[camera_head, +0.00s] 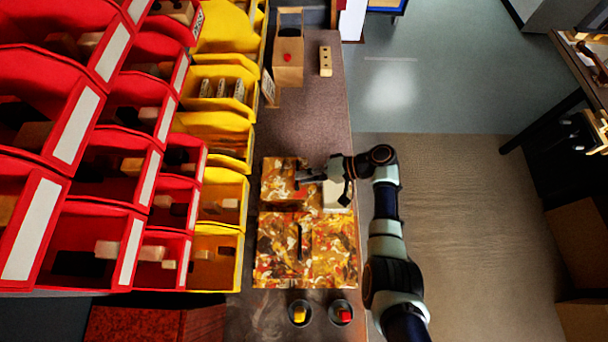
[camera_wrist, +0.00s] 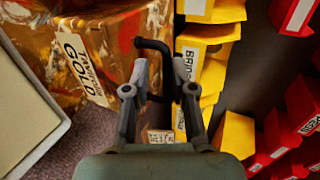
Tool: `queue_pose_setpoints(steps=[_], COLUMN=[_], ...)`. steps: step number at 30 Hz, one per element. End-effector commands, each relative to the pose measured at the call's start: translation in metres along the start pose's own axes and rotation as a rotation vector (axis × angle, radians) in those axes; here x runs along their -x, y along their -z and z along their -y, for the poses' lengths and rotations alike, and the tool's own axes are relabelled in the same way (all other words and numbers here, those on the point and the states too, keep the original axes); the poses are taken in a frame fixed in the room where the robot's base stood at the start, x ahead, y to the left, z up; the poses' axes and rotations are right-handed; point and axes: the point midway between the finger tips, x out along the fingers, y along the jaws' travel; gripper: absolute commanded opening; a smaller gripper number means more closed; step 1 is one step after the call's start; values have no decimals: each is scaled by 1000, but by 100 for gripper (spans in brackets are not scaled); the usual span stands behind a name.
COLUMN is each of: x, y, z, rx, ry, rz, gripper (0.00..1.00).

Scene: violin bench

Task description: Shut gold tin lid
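The gold tin (camera_wrist: 85,45) shows in the wrist view as an orange, brown and cream marbled box with a label reading "GOLD". A black bent handle (camera_wrist: 154,44) stands out from its right side. My gripper (camera_wrist: 165,80) is open, with its two fingertips on either side of the handle's lower part; I cannot tell whether they touch it. In the head view my gripper (camera_head: 308,179) is over the upper marbled surface (camera_head: 277,172) on the bench. My arm hides part of it. Whether this surface is a lid, and how far open, is unclear.
More marbled boxes (camera_head: 335,250) lie just below on the bench (camera_head: 310,120). A pale shallow tray (camera_wrist: 25,115) is close on the left in the wrist view. Yellow bins (camera_head: 222,190) and red bins (camera_head: 105,155) line the left. Two cups (camera_head: 299,313) (camera_head: 341,313) hold coloured blocks.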

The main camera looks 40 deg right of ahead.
Motion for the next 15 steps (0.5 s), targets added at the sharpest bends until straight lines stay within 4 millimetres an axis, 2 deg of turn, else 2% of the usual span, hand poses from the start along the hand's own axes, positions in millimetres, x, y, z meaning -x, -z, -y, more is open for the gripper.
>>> queue_pose_setpoints(steps=[9, 15], x=[74, 107], y=[2, 1], z=[0, 1], rx=[0, 1], ry=[-1, 0], rz=[-6, -3], gripper=[21, 21])
